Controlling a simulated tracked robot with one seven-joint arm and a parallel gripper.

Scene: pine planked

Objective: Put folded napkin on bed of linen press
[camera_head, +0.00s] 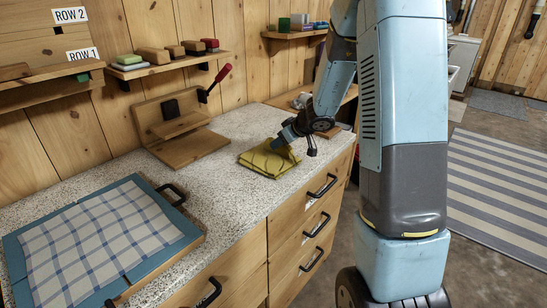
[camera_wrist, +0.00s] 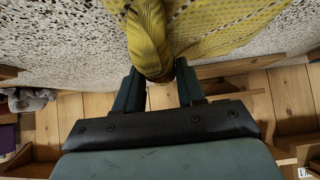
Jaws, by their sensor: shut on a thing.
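The yellow-green patterned napkin (camera_head: 262,163) lies folded on the speckled counter, right of the linen press. My gripper (camera_head: 281,144) is at its far right part. In the wrist view my gripper (camera_wrist: 156,74) has its two dark fingers either side of a bunched ridge of the napkin (camera_wrist: 215,25), shut on it. The rest of the napkin seems to rest on the counter. The linen press (camera_head: 168,116) is wooden, with a raised lever ending in a red handle (camera_head: 222,73). Its flat wooden bed (camera_head: 193,149) looks empty, under a raised plate.
A blue-edged board (camera_head: 150,188) with a blue-and-white checked cloth (camera_head: 95,235) fills the counter's near left. A wall shelf (camera_head: 165,63) with several blocks hangs above the press. The speckled counter (camera_head: 222,178) is clear between press and napkin. Drawers (camera_head: 300,225) with black handles are below.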

